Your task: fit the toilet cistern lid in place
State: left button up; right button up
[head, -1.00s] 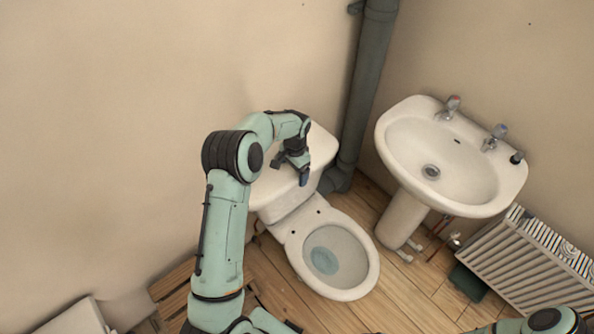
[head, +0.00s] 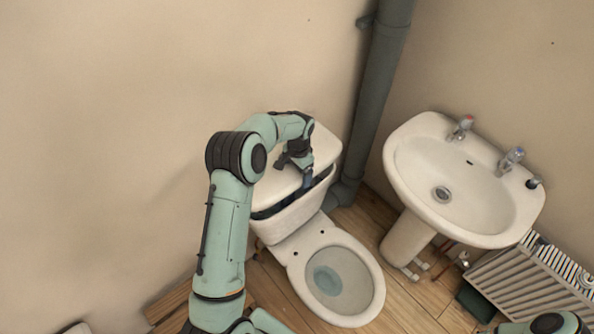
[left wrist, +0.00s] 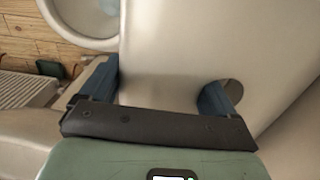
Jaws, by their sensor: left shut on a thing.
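The white cistern lid (head: 324,148) is above the white cistern (head: 290,220) of the toilet. A dark gap shows between the lid and the cistern along the front, so the lid does not sit flush there. My left gripper (head: 301,172) is shut on the lid. In the left wrist view, the fingers of my left gripper (left wrist: 158,84) straddle the pale lid (left wrist: 165,45), with a dark round hole beside one finger. My arm hides the lid's left part in the head view. My right gripper is not in view.
The toilet pan (head: 345,262) stands in front of the cistern. A grey soil pipe (head: 377,100) rises close to the cistern's right side. A washbasin (head: 465,185) and a radiator (head: 535,278) are on the right. The wall is close behind.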

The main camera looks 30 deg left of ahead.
pick_arm(q)
jog(key=shift+f, duration=0.75)
notch_tip(320, 180, down, 7)
jog(key=b, duration=0.2)
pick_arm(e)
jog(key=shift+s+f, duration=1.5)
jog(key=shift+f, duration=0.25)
pick_arm(q)
jog(key=shift+w+f, duration=0.1)
jog(key=shift+f, duration=0.15)
jog(key=o, duration=1.8)
jog(key=r, duration=1.3)
jog(key=shift+w+d+r, duration=0.1)
jog(key=shift+w+r, duration=0.1)
jog(key=shift+w, duration=0.05)
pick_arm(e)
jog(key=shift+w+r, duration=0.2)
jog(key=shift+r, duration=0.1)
pick_arm(q)
jog(key=shift+s+d+f, duration=0.1)
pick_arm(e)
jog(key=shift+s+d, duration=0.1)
